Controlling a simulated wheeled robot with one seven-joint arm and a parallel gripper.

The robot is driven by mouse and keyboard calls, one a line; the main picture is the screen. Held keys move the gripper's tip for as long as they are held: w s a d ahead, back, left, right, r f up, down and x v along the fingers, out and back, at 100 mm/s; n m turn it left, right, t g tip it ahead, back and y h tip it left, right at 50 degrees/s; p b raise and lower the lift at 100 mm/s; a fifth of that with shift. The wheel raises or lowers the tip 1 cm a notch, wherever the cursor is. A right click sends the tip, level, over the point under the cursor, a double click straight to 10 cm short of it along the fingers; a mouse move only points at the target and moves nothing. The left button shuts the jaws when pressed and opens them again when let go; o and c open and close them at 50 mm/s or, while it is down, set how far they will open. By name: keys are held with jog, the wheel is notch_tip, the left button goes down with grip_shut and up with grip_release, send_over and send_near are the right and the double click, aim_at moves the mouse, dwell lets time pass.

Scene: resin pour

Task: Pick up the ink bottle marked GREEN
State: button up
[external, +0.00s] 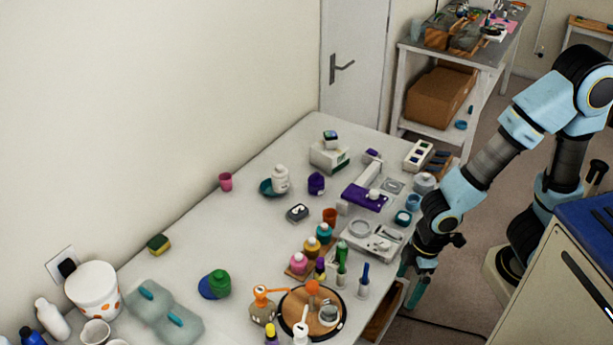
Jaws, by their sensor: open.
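No label reading GREEN can be made out at this size. A slim bottle with a green upper part (340,276) stands near the table's right edge. Another slim dark green one (342,252) stands just behind it. A similar bottle with a blue upper part (364,281) is to their right. Squat bottles in pink (299,264), yellow (312,248) and teal (324,234) stand in a row to the left. My gripper (410,296) is open and points down beside the table's right edge, to the right of the bottles and apart from them. Its fingertips are partly unclear.
A round wooden tray (291,320) with a dark rim holds items in front. A metal scale-like device (369,238) lies behind the slim bottles. An open drawer (384,312) juts out below the table near my gripper.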

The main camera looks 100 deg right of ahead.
jog(key=c, duration=0.6)
